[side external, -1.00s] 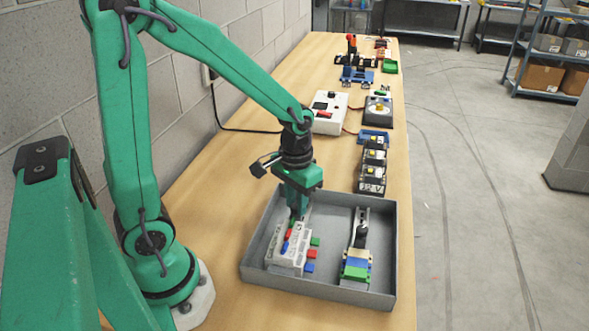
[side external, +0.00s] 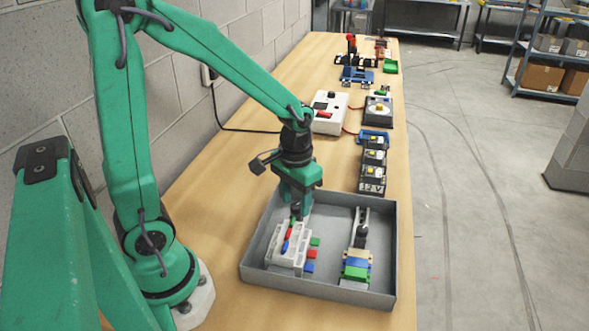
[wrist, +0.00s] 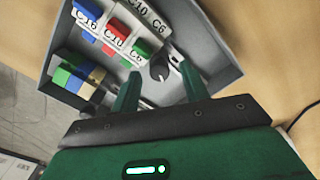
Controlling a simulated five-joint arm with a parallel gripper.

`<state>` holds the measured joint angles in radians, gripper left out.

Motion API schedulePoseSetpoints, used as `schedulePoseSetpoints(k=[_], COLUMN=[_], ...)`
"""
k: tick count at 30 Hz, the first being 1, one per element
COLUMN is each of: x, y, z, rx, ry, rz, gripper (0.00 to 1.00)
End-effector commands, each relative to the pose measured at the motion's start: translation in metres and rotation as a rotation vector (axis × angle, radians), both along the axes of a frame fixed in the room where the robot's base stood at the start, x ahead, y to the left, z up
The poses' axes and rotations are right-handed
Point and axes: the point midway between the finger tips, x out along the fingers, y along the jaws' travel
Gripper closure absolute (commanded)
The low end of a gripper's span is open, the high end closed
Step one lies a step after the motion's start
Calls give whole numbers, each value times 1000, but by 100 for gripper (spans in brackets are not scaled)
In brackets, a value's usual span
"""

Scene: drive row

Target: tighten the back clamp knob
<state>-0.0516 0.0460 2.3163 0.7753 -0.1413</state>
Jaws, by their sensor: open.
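The grey tray (side external: 385,262) holds a row of white labelled modules (side external: 279,260) with red, blue and green levers. The modules also show in the wrist view (wrist: 150,18). A round black clamp knob (wrist: 158,70) sits just past the module row's end in the wrist view. My gripper (wrist: 158,78) is open and empty, with its two green fingers apart and the knob in line with the gap between them. I cannot tell whether they touch it. In the side view my gripper (side external: 296,212) is low over the row's far end and hides that knob.
A second rail with green, blue and tan blocks (side external: 356,264) and a dark knob (side external: 361,238) stands at the tray's right. The tray walls rise around both. Behind are black units (side external: 372,170) and a white control box (side external: 329,113) with cables.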

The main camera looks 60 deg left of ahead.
Motion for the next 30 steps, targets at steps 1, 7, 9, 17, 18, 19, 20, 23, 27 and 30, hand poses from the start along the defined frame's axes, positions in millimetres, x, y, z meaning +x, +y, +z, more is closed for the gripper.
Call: schedulePoseSetpoints(k=[1, 7, 9, 17, 18, 19, 20, 23, 27, 30], x=[1, 1, 1, 0, 0, 0, -1, -1, -1, -1], y=[0, 0, 0, 0, 0, 0, 0, 0, 0, 0], z=[4, 25, 34, 63, 66, 68, 69, 72, 72, 72], rx=[1, 0, 0, 0, 0, 0, 0, 0, 0, 0], ry=[-3, -4, -5, -1, -1, -1, 0, 2, 2, 2], rz=[0, 0, 0, 1, 1, 1, 1, 1, 1, 1], gripper=[55, 55, 55, 55, 55, 55, 55, 55, 55, 55])
